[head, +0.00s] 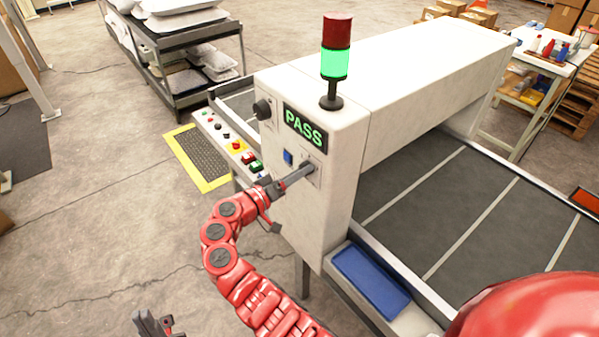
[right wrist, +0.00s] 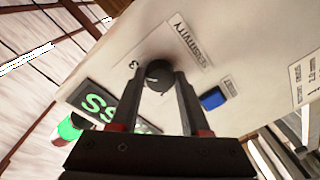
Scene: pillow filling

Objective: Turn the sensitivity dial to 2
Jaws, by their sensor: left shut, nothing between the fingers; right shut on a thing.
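The sensitivity dial (right wrist: 159,72) is a round black knob on the white machine panel. In the right wrist view it sits between the fingers of my right gripper (right wrist: 161,80), which is shut on it. A pale mark shows on the knob; the word SENSITIVITY and a "3" are printed beside it. Other numbers are hidden or unreadable, so I cannot tell the exact setting. In the head view my right gripper (head: 306,170) reaches the panel and hides the dial. My left gripper (head: 153,324) is shut and empty, low at the left, away from the machine.
A blue button (head: 287,157) and a green PASS display (head: 305,126) are near the dial. Another black knob (head: 262,109) sits farther left. A button strip (head: 228,140), a blue tray (head: 370,280) and the conveyor (head: 470,215) flank the machine. Open floor lies at left.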

